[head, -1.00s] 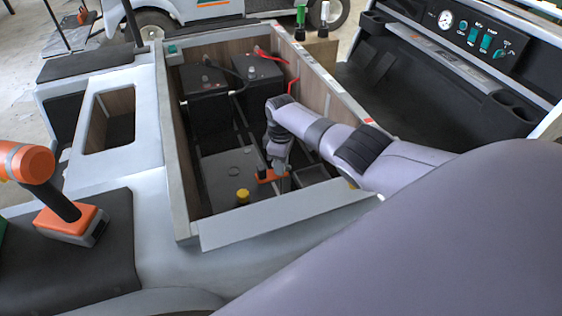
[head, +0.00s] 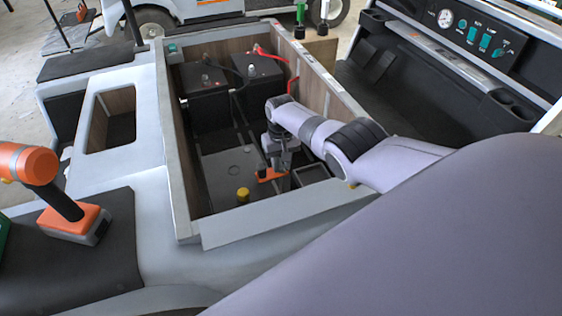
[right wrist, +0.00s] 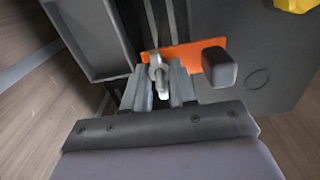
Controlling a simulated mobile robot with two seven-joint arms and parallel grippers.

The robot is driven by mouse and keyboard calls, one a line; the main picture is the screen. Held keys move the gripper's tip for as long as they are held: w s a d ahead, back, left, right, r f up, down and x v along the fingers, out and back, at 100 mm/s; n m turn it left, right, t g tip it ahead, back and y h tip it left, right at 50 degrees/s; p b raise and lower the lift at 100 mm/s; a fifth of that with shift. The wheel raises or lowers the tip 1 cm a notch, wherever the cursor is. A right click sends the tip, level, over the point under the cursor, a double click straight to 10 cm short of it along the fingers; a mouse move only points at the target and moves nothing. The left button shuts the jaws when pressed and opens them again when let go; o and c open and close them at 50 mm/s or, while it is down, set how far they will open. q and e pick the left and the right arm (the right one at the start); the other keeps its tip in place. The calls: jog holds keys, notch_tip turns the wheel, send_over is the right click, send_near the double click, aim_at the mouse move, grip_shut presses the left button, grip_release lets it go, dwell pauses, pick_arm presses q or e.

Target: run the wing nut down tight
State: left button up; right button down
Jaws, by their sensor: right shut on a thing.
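My right gripper (head: 281,180) reaches down into the open battery bay. In the right wrist view its two grey fingers (right wrist: 158,92) are shut on a small pale metal piece, which looks like the wing nut (right wrist: 157,72). The nut sits beside an orange hold-down bar (right wrist: 188,57), which also shows in the head view (head: 268,174). A dark block (right wrist: 220,67) stands at the right end of the bar. The fingers hide part of the nut, and how tightly it sits cannot be seen. My left gripper is out of view.
The bay's wooden wall (head: 313,95) and front ledge (head: 285,214) surround my right wrist. Two black batteries (head: 205,80) (head: 257,68) with cables stand at the back. A yellow cap (head: 243,194) is close by. An orange drill (head: 70,222) stands on the left seat.

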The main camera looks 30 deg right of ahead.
jog(key=m, duration=0.4)
jog(key=shift+w+d+r, duration=0.1)
jog(key=shift+d+r, duration=0.05)
jog(key=shift+r, duration=0.1)
jog(key=shift+m, duration=1.3)
jog(key=c, duration=0.9)
grip_release()
jog(key=shift+r, duration=0.1)
